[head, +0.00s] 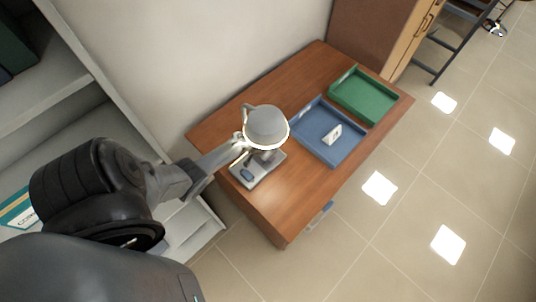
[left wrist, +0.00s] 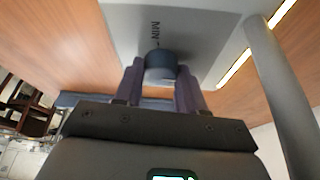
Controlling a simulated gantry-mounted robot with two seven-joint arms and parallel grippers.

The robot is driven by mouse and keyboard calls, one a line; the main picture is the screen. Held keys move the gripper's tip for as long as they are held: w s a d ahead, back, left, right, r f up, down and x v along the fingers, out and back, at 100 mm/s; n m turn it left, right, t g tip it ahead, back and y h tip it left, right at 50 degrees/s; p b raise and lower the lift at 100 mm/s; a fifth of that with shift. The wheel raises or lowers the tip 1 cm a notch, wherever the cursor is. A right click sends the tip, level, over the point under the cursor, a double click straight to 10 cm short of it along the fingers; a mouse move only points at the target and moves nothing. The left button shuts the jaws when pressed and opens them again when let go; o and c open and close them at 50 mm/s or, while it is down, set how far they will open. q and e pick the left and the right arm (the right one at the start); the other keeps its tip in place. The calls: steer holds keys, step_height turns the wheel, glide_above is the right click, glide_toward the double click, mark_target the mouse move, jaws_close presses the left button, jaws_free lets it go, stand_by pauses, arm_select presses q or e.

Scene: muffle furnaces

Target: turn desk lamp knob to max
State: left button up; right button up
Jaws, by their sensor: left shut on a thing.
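The desk lamp (head: 267,125) has a round grey shade and stands on the wooden desk, with a flat grey base (head: 264,174) below. In the left wrist view the dark blue-grey knob (left wrist: 161,66) sits on the grey base, with the mark "MIN" printed beside it. My left gripper (left wrist: 160,80) has a finger on each side of the knob and is shut on it. In the head view my left arm reaches in from the left to the lamp, and the shade hides part of the base. My right gripper is not in view.
A blue tray (head: 343,157) holding a small white object (head: 332,134) lies right of the lamp. A green tray (head: 377,112) is behind it. A white shelf (head: 72,48) stands at the left. The desk's front area (head: 284,215) is clear.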

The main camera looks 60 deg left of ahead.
arm_select(q)
steer(key=shift+m, duration=0.6)
steer(key=o, duration=1.1)
steer(key=shift+c, duration=0.2)
